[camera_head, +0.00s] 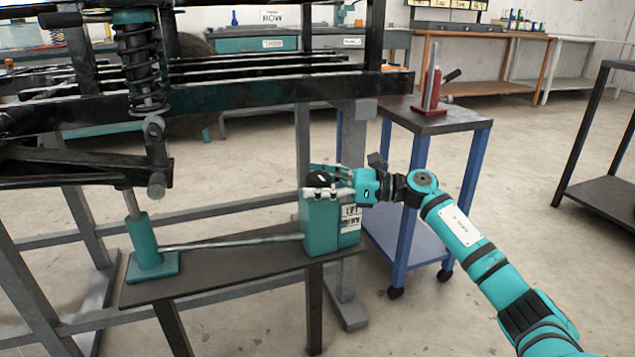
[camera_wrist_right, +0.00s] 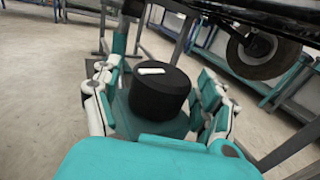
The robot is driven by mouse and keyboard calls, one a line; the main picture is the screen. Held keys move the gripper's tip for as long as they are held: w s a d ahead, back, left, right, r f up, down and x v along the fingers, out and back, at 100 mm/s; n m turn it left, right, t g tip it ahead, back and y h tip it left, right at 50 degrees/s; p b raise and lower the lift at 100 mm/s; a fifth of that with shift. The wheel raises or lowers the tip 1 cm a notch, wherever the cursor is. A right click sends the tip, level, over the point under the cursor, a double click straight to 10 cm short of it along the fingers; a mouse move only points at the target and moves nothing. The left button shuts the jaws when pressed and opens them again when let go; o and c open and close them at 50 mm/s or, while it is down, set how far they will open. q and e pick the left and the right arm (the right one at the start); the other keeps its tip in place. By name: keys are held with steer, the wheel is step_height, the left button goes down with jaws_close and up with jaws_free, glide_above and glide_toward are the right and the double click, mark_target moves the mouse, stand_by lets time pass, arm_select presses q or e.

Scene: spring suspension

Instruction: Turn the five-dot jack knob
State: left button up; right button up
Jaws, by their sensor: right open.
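The jack knob is a black cylinder (camera_wrist_right: 160,97) with a white mark on its top, in the right wrist view. It sits on top of a teal box (camera_head: 321,230) at the right end of a low dark bench. In the head view the knob (camera_head: 317,180) is partly hidden by my gripper. My right gripper (camera_head: 325,184) is open, with its fingers on either side of the knob; contact is not clear. A grey hose joins the box to a teal jack (camera_head: 146,247) under the suspension arm. No dots can be made out on the knob. My left gripper is not in view.
The bench (camera_head: 230,268) carries the jack and the box. A black frame with a coil spring (camera_head: 140,58) stands above and to the left. A blue-legged cart (camera_head: 437,122) with a red tool stands behind my right arm.

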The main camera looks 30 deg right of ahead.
steer(key=shift+d, duration=0.1)
steer(key=v, duration=1.2)
